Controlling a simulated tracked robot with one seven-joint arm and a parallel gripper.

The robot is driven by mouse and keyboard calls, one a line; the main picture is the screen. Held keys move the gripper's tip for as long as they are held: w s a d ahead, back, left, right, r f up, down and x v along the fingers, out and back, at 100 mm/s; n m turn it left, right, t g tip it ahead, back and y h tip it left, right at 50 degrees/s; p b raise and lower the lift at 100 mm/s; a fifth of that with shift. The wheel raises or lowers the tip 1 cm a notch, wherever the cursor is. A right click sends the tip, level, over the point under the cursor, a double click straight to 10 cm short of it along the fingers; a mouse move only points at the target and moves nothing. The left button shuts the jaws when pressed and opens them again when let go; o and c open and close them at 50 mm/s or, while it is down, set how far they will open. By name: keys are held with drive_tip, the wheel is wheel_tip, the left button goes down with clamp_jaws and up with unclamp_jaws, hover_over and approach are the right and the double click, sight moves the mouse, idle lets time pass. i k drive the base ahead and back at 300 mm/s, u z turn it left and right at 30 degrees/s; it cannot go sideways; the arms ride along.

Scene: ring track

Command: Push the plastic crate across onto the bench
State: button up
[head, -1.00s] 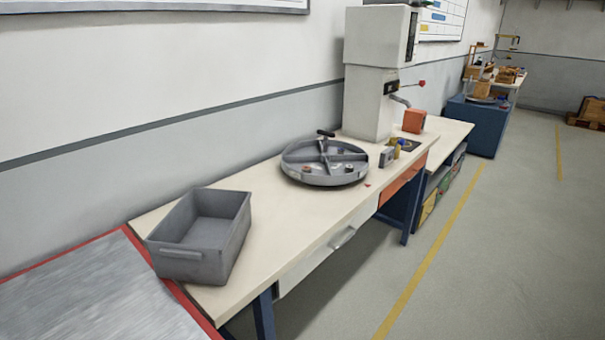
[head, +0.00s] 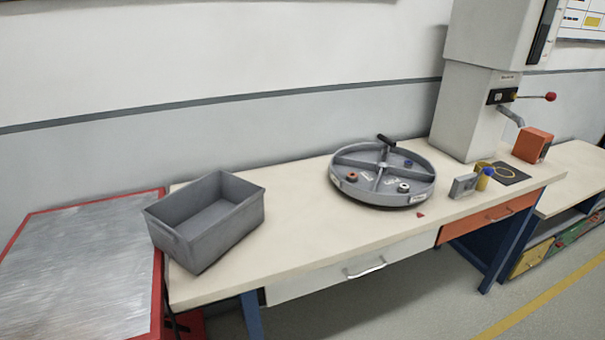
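The grey plastic crate (head: 222,238) is open-topped, looks empty and stands upright. It sits at the left end of the bench (head: 310,245), which has a cream top. Its left corner reaches the bench's left edge, beside the red-rimmed metal surface (head: 80,265). I cannot tell whether that corner overhangs the gap between the two. My gripper is not in view.
A round grey divided tray (head: 385,193) with small parts stands mid-bench. The bench top between crate and tray is clear.

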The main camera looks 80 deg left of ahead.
sight(194, 224)
drive_tip(key=i, duration=0.65)
drive_tip(key=u, duration=3.05)
drive_tip(key=i, duration=1)
drive_tip(key=z, duration=0.2)
drive_tip(key=k, duration=0.65)
